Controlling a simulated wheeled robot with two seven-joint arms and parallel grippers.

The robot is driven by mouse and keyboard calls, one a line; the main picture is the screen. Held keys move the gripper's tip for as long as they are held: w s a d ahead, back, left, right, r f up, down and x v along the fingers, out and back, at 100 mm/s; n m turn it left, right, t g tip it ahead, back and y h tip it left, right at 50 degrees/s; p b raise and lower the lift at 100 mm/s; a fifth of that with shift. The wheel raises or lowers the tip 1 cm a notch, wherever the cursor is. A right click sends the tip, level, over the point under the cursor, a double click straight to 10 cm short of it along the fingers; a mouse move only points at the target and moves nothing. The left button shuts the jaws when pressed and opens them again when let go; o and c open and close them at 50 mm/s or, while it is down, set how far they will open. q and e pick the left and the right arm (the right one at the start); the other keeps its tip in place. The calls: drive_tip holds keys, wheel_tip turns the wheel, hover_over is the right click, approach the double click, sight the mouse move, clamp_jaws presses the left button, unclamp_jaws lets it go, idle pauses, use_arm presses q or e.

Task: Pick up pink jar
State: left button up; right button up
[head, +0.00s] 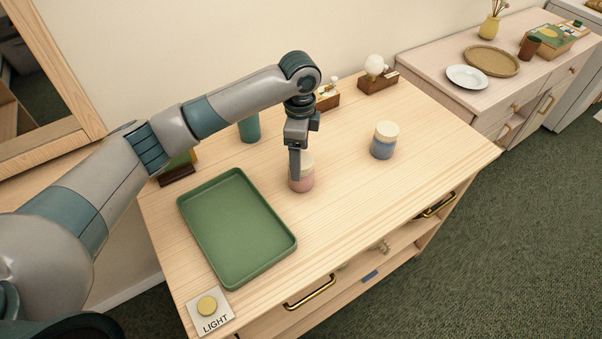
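The pink jar (302,183) stands upright on the wooden cabinet top, with its pale lid partly hidden behind my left gripper. My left gripper (296,173) points down at the jar, with a finger overlapping the jar's lid and upper left side. I see the gripper edge-on, so I cannot tell whether it is open or shut, or whether it touches the jar. My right gripper is not in view.
A blue jar (383,143) with a cream lid stands to the right. A green tray (284,251) lies to the left, near a LIGHT button (207,306). A teal cup (249,130) and small wooden boxes (378,84) stand at the back. The cabinet top's right side is clear.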

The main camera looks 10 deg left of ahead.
use_arm(q)
drive_tip(key=shift+w+f+p, duration=0.1)
drive_tip(key=shift+f+p, duration=0.35)
drive_tip(key=shift+f, duration=0.15)
drive_tip(key=f, duration=0.2)
drive_tip(key=f+p, duration=0.1)
drive_tip(key=shift+w, duration=0.25)
drive_tip(key=shift+f, duration=0.45)
drive_tip(key=c, duration=1.2)
drive_tip(key=shift+r, duration=0.15)
drive_tip(key=shift+r+b, duration=0.55)
drive_tip(key=shift+r, duration=0.65)
drive_tip(key=shift+s+d+r+b, duration=0.65)
drive_tip(key=shift+s+d+r, duration=0.2)
drive_tip(key=shift+d+r, duration=0.75)
drive_tip(key=shift+s+d+r+b, duration=0.7)
drive_tip(key=shift+d+r, duration=0.5)
drive_tip(key=shift+d, duration=0.75)
drive_tip(key=shift+s+d+r+b, duration=0.55)
drive_tip(key=shift+s+d+r, duration=0.4)
drive_tip(key=shift+d+r, duration=0.65)
